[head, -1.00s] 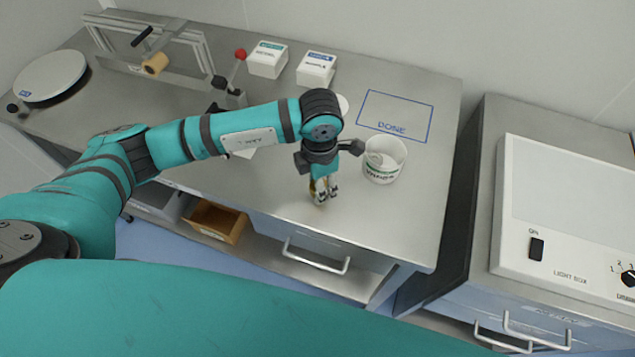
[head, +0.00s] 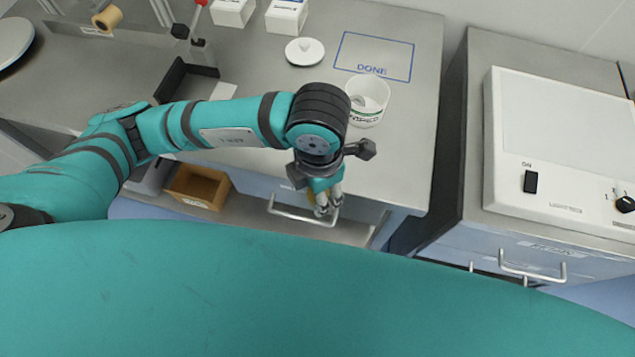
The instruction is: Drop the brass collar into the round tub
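The round tub (head: 366,104) is white, open at the top and has dark lettering on its side. It stands upright on the steel bench, just in front of the blue DONE outline. My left gripper (head: 326,208) points down, in front of the tub and apart from it, and appears over the bench's front edge. A small brass-coloured piece (head: 311,197), which looks like the brass collar, shows at its fingers and is mostly hidden by them. The fingers look closed on it. My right gripper is not in view.
A white lid with a knob (head: 304,50) lies behind the tub, left of the DONE outline (head: 374,56), which is empty. Two white boxes (head: 287,14) stand at the back. A light box (head: 560,150) is at the right, across a gap. An open brown bin (head: 198,187) sits below the bench.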

